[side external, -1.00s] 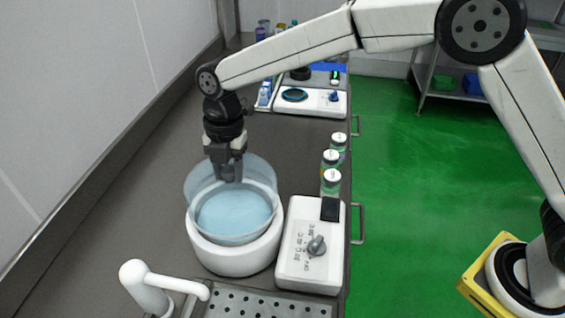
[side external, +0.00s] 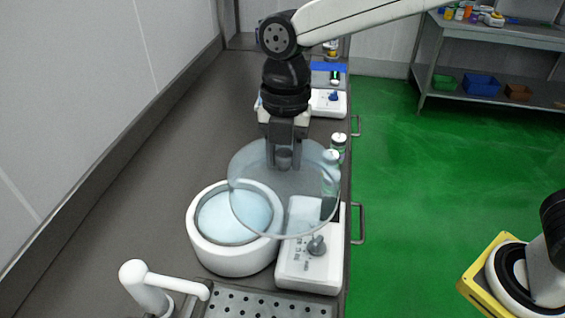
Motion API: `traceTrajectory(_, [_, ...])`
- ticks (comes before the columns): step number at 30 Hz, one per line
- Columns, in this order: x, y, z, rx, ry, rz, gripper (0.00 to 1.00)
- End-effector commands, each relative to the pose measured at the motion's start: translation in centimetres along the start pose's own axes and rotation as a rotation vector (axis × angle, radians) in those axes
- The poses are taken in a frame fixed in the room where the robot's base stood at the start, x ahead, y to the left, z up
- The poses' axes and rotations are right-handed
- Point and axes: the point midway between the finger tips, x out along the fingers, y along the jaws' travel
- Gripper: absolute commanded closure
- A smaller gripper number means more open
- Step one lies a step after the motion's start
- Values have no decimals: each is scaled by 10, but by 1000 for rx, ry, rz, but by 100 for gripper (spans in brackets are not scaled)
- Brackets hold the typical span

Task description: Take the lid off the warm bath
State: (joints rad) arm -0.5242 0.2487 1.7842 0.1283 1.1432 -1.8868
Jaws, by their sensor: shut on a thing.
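The warm bath (side external: 208,254) is a round white tub with pale blue water, joined on its right to a white control box (side external: 309,276) with a grey knob. Its lid (side external: 262,205) is a clear, round, see-through disc. My gripper (side external: 284,165) is shut on the lid's knob and holds the lid up in the air. In the picture, the lid overlaps the right part of the bath and the control box. The left part of the water shows uncovered. The lid looks tilted toward the camera.
Several white-capped bottles (side external: 339,140) stand behind the control box, partly seen through the lid. A white tap (side external: 150,284) and a perforated drain plate (side external: 262,303) are in front. Another white device (side external: 328,103) stands farther back. The counter left of the bath is clear.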

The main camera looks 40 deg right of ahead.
Motion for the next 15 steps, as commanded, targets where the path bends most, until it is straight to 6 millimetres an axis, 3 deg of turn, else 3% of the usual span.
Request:
traceTrajectory(6, [-7, -14, -6, 0, -1, 2, 100])
traceTrajectory(15, [-8, -19, -8, 0, 0, 0, 100])
